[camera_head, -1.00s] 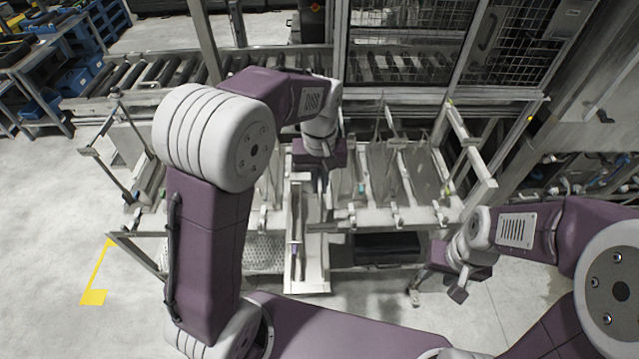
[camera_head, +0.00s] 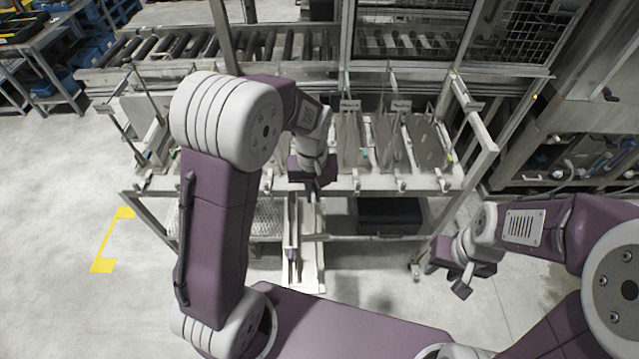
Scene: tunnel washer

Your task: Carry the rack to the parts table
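The rack (camera_head: 307,268) is a narrow, pale metal frame hanging below my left gripper (camera_head: 317,188), in the middle of the head view. It is in front of a metal stand and clear of the floor as far as I can see. My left gripper points down and appears shut on the rack's top; its fingertips are mostly hidden by its own body. My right gripper (camera_head: 462,278) is at the lower right, fingers apart and empty. A grey table (camera_head: 35,58) with dark and blue bins is at the upper left; I cannot tell whether it is the parts table.
The floor at left, with a yellow mark (camera_head: 103,265), is clear.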

